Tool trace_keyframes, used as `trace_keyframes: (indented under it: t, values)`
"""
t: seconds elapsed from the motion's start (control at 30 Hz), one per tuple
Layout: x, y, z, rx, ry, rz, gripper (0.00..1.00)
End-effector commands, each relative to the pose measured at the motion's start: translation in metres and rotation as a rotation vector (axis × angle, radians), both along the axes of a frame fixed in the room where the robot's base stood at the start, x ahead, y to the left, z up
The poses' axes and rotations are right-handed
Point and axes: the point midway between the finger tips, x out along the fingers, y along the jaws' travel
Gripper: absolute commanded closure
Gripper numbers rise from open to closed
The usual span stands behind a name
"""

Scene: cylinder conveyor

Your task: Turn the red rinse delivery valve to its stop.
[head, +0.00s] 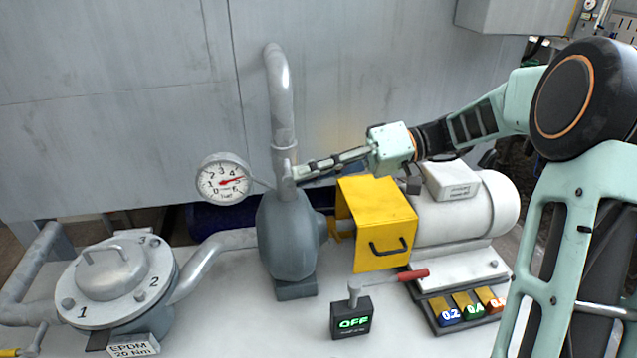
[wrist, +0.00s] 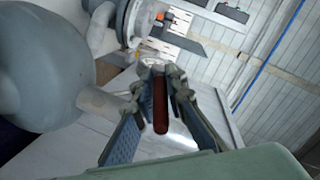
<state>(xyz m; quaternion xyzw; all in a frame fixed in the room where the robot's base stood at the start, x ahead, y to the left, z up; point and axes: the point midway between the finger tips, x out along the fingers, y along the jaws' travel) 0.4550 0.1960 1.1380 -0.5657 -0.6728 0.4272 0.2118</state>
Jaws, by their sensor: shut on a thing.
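In the wrist view a dark red valve handle (wrist: 160,105) lies lengthwise between the two fingers of my gripper (wrist: 160,85), which is shut on it. In the head view my gripper (head: 303,171) reaches in from the right, its fingertips at the grey vertical delivery pipe (head: 284,110) just above the pump body (head: 287,235). The red handle there is hidden by my fingers and the pipe. The valve's stop cannot be made out in either view.
A pressure gauge (head: 223,180) sits just left of the pipe. Below my gripper are a yellow guard (head: 375,210) and a white motor (head: 475,210). A grey wall stands behind.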

Motion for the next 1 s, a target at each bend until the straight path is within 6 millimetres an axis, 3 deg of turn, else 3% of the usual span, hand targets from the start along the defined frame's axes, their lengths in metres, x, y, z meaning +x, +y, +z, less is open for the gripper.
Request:
trace_keyframes:
  t: [0.03,0.4,0.97,1.0]
  values:
    - [0.0005,-0.0001,-0.0073,0.031,0.011,-0.003,1.00]
    - [0.0006,0.0024,-0.0091,0.182,0.054,-0.002,1.00]
    - [-0.0001,0.0031,-0.0080,0.207,0.062,0.000,1.00]
    - [-0.0001,0.0031,-0.0080,0.207,0.062,0.000,0.84]
